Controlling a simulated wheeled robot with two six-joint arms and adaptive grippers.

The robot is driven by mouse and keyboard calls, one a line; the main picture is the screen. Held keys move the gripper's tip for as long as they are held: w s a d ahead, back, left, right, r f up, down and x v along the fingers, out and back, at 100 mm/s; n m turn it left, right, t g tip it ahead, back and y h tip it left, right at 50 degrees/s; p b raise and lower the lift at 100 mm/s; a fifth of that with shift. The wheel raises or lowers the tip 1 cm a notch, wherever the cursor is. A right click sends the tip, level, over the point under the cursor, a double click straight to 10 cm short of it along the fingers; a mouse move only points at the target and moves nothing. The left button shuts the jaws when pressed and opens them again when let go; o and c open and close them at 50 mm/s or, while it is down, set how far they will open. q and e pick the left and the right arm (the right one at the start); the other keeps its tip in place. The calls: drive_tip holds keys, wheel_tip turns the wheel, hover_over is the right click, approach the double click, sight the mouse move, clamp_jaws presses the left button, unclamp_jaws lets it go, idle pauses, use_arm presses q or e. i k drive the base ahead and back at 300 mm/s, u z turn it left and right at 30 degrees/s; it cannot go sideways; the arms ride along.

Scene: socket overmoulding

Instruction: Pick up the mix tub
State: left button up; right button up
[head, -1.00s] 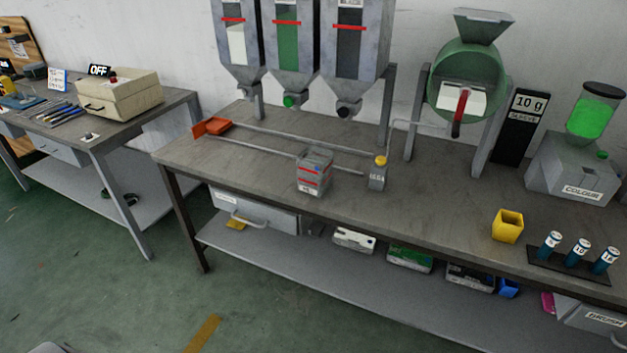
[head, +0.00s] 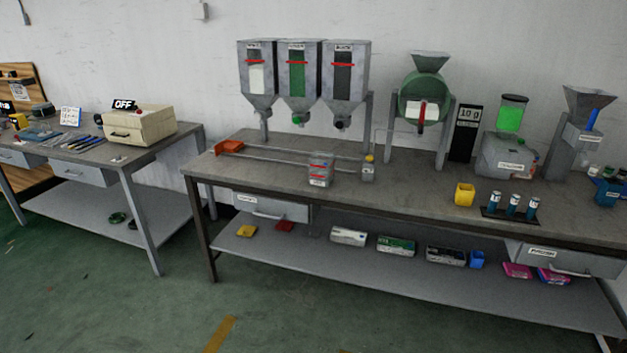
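A small grey see-through tub (head: 320,169) with red bands and a white label stands upright on the main workbench (head: 410,188), at the front of a rail (head: 275,152). It looks like the mix tub, but its label is too small to read. A small grey block with a yellow knob (head: 369,167) stands just right of it. Neither of my grippers is in view.
Three hoppers (head: 304,75), a green drum mixer (head: 422,98), a colour doser (head: 508,140) and a grinder-like machine (head: 578,125) line the back. A yellow cup (head: 464,194) and blue cylinders (head: 513,205) sit front right. Green floor (head: 130,300) in front is clear.

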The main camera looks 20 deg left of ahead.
sight(321, 163)
drive_tip(key=u, duration=0.65)
drive_tip(key=i, duration=0.6)
drive_tip(key=u, duration=0.7)
drive_tip(key=i, duration=0.85)
drive_tip(key=z, duration=0.2)
